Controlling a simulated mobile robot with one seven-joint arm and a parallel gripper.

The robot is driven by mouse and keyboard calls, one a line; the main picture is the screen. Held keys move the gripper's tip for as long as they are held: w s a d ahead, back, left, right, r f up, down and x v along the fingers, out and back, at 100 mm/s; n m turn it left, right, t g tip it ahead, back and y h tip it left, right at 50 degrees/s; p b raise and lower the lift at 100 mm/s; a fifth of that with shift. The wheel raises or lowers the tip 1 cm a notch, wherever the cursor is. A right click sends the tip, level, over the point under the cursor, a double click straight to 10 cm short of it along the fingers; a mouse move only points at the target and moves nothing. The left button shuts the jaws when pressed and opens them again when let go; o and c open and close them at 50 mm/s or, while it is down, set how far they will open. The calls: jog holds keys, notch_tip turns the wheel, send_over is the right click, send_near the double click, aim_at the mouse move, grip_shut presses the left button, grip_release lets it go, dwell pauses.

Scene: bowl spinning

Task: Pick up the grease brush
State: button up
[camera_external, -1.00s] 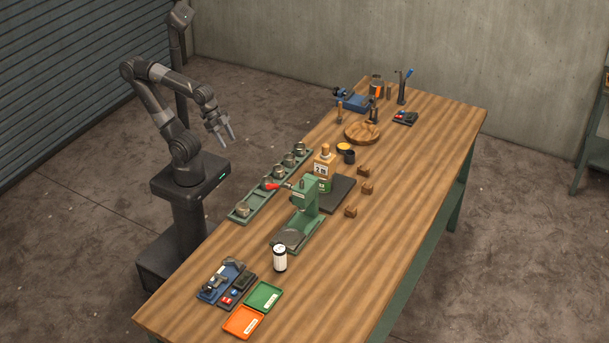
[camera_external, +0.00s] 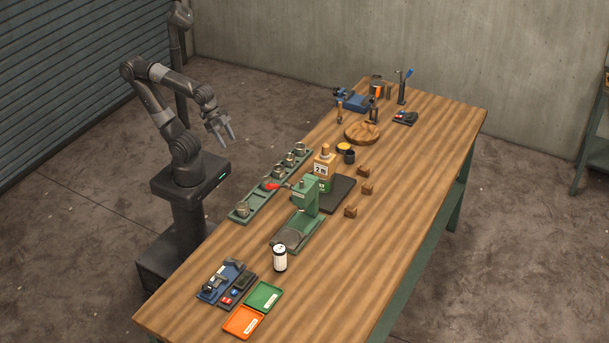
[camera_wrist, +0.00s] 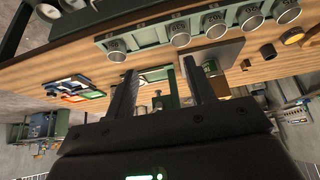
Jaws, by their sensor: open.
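My gripper (camera_external: 226,137) hangs in the air left of the workbench, beyond its long edge, with its fingers apart and nothing between them. In the wrist view both fingers of my gripper (camera_wrist: 158,68) stand spread over the bench. I cannot tell for sure which thing is the grease brush. A small upright thing with a wooden handle (camera_external: 339,112) stands near the far end of the bench, well away from my gripper. A dark upright thing with a blue top (camera_external: 402,88) stands farther back. A small dark tin with a yellow top (camera_external: 344,147) sits mid-bench.
A green rack of metal cups (camera_external: 256,205) lies along the bench's near-left edge. A green press (camera_external: 305,205), a white canister (camera_external: 280,258), a round wooden board (camera_external: 362,133) and green and orange trays (camera_external: 264,297) stand on the bench (camera_external: 340,270). Its right side is mostly clear.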

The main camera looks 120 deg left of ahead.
jog(key=shift+c, duration=0.8)
jog(key=w+a+r+n+y, duration=0.1)
jog(key=w+a+r, duration=0.2)
jog(key=w+a, duration=0.25)
jog(key=w+a+r+n, duration=0.1)
jog(key=w+a+r, duration=0.25)
jog(key=w, duration=0.25)
jog(key=w+a+n+g+y, duration=0.1)
jog(key=w+a, duration=0.4)
jog(key=a, duration=0.4)
jog(key=w+a+n, duration=0.2)
jog(key=w+a, duration=0.3)
jog(key=a, duration=0.4)
jog(key=n+g, duration=0.1)
jog(key=n, duration=0.2)
send_over(340, 116)
jog(key=s+d, duration=0.1)
jog(key=s, duration=0.3)
notch_tip(340, 116, down, 14)
jog(key=shift+y, duration=0.5)
jog(key=x, duration=1)
jog(key=shift+w+d, duration=0.2)
jog(key=shift+d, duration=0.15)
grip_shut()
